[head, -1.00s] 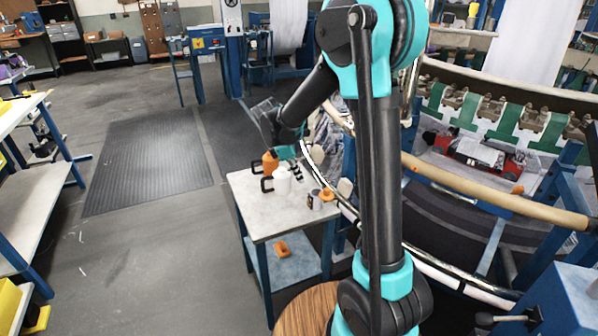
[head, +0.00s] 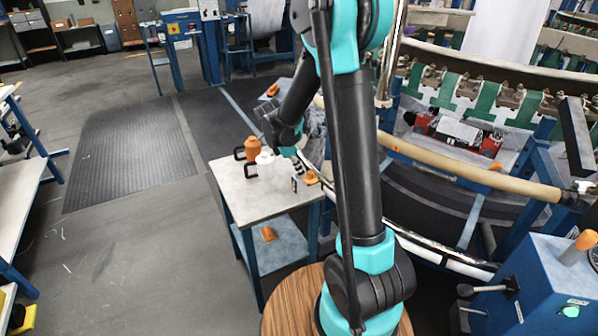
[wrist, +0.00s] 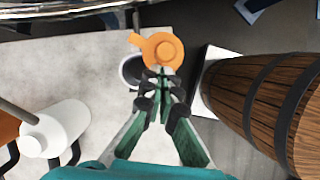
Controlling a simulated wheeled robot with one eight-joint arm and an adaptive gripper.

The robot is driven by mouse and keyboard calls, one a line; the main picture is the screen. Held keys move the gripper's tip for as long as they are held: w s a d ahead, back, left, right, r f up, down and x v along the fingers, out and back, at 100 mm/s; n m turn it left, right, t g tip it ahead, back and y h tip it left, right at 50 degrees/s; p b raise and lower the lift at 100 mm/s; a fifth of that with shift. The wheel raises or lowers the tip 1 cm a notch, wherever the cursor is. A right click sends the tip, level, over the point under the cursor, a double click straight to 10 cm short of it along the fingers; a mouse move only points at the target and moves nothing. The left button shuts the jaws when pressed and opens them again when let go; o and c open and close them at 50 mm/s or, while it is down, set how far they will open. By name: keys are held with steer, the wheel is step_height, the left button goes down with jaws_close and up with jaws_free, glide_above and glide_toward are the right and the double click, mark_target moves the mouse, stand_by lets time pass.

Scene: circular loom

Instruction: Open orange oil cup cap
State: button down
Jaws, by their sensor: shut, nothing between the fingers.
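The orange cap (wrist: 163,50), round with a small tab on its left, is straight ahead of my fingertips in the wrist view. A round grey cup with a dark opening (wrist: 132,70) shows just left of it, partly behind a finger. In the head view the orange cap (head: 311,177) is at the right of the small grey cup (head: 297,185), near the table's right edge. My gripper (wrist: 162,75) is shut and empty, its tips close to the cap's near edge. I cannot tell whether they touch. It also shows in the head view (head: 298,165).
A white bottle (wrist: 60,128) and an orange bottle (head: 252,149) stand left of the cup on the small table (head: 245,200). A wooden barrel-shaped thing (wrist: 265,100) is close on the gripper's right. The loom's curved rail (head: 470,178) runs right of the table.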

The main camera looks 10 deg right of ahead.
mark_target(315, 179)
steer(key=shift+s+d+n+t, duration=0.3)
steer(key=shift+n, duration=0.5)
steer(key=shift+s+d+n, duration=0.25)
steer(key=shift+d+n, duration=0.05)
steer(key=shift+n, duration=0.4)
steer(key=n, duration=0.1)
steer(key=d+n+t, duration=0.1)
steer(key=shift+s+d+n+y, duration=0.2)
steer(key=shift+s+n+y, duration=0.1)
steer(key=shift+s+n, duration=0.1)
steer(key=shift+d+n+t, duration=0.35)
steer(key=shift+n+t, duration=0.05)
steer(key=shift+n, duration=0.2)
steer(key=shift+d, duration=0.25)
